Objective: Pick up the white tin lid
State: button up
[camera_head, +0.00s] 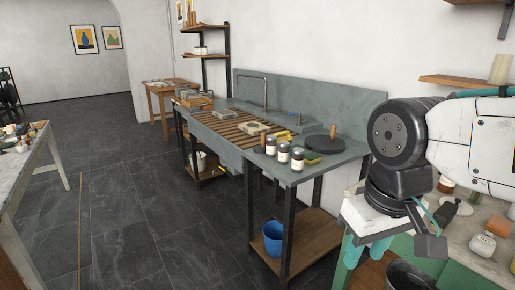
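I cannot pick out the white tin lid with certainty. A pale, flat round thing (462,208) lies on the worktop at the right, partly behind my arm, and may be it. My gripper (367,250) hangs at the lower right below the black wrist joint, with a white body and teal fingers pointing down. The fingers appear apart, with nothing seen between them. It is left of the pale round thing in the picture.
The right worktop (452,254) also holds a squat jar (483,244) and a pinkish block (499,226). A grey sink bench (318,172) with several jars and a dark round slab (324,144) stands in the middle. A blue bucket (273,238) sits below.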

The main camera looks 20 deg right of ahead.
aim_at(465, 208)
jog(key=z, duration=0.95)
jog(key=i, duration=0.85)
jog(key=z, duration=0.85)
